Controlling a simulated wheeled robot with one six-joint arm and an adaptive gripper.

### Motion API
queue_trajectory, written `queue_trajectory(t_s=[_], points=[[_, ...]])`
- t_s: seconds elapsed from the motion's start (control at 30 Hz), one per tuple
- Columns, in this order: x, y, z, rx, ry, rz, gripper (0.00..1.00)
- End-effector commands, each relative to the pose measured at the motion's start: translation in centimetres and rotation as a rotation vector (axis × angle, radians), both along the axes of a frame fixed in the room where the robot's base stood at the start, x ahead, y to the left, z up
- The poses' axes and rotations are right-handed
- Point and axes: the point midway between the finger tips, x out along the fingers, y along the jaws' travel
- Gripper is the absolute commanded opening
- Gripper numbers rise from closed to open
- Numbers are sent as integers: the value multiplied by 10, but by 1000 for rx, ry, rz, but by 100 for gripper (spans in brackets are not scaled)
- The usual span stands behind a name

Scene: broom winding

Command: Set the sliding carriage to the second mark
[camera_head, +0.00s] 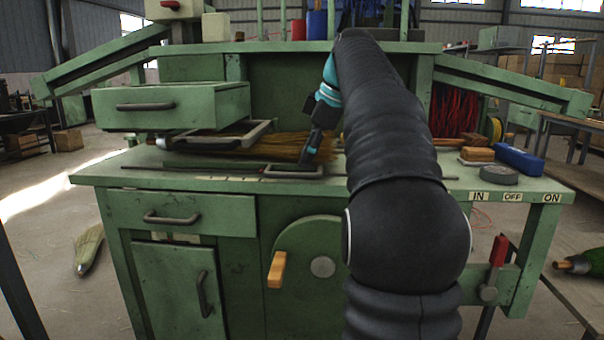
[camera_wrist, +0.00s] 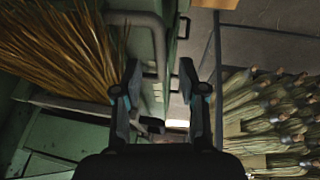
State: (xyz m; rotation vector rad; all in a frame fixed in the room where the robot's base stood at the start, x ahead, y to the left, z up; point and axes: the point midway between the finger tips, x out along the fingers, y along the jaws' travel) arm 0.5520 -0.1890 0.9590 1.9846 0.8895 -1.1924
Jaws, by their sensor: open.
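A low grey-framed piece (camera_head: 293,174), which looks like the sliding carriage, sits on a thin rod (camera_head: 165,168) along the bench's front edge. Small pale marks (camera_head: 237,179) show on the edge to its left; their order is too small to read. My gripper (camera_head: 308,160) points down just above the right part of this piece, and I cannot tell whether they touch. In the wrist view its two fingers (camera_wrist: 157,85) are apart. A dark handle-like part (camera_wrist: 151,125) shows between them, lower in the picture.
Brown bristles (camera_head: 285,145) lie behind my gripper on the green bench (camera_head: 110,173). An open drawer (camera_head: 170,106) juts out at left. Wooden blocks (camera_head: 478,154), a blue box (camera_head: 518,160) and a round grey disc (camera_head: 490,176) lie at right. A red-handled lever (camera_head: 498,251) stands at the front right.

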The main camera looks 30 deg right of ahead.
Motion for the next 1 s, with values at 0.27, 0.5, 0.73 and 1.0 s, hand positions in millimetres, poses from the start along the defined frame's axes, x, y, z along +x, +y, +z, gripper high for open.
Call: queue_trajectory(t_s=[0.27,0.5,0.73,1.0], points=[[12,8,-31,-1,-1,1,41],[14,9,-36,0,-1,0,41],[14,9,-36,0,-1,0,24],[14,9,-36,0,0,0,0]])
